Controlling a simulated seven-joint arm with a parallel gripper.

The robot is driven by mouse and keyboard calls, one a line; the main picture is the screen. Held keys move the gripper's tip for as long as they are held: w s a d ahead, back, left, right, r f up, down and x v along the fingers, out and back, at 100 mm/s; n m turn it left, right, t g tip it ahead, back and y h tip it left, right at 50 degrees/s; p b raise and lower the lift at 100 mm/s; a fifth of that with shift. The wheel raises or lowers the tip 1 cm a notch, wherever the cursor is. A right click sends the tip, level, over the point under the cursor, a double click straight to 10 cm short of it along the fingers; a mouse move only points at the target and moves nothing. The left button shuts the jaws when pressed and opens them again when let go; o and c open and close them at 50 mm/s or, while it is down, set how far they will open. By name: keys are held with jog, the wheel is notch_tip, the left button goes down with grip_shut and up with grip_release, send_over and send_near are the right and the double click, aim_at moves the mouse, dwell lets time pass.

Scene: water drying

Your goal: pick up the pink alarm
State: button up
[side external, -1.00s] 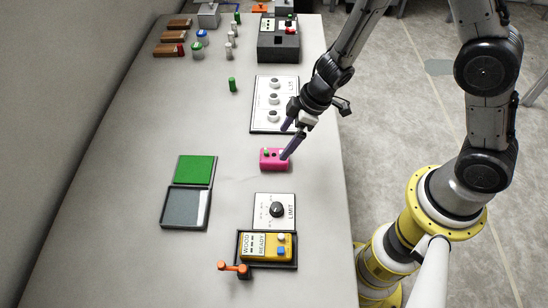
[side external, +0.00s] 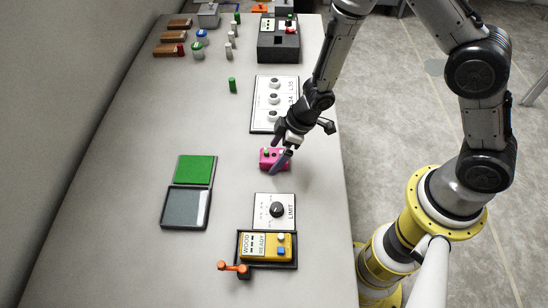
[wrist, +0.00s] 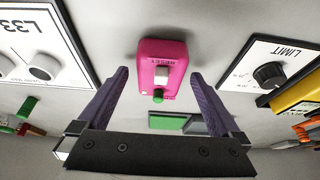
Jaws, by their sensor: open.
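The pink alarm (side external: 266,159) is a small box on the table, partly hidden behind my gripper in the side view. In the wrist view the pink alarm (wrist: 165,62) shows RESET lettering, a pale square button and a green knob. My gripper (side external: 277,163) is above and beside it in the side view. In the wrist view my gripper (wrist: 160,78) has its two purple fingers spread, one to each side of the alarm's near end. The fingers are open and hold nothing. I cannot tell whether a fingertip touches the alarm.
The LIMIT dial panel (side external: 262,221) and a yellow box in a black tray (side external: 245,265) lie nearer the camera. A panel with several knobs (side external: 290,122) lies behind the alarm. A green-and-grey hinged case (side external: 170,210) is to the left. Table between is clear.

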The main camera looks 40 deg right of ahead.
jog(key=c, duration=1.5)
jog(key=shift+r, duration=0.2)
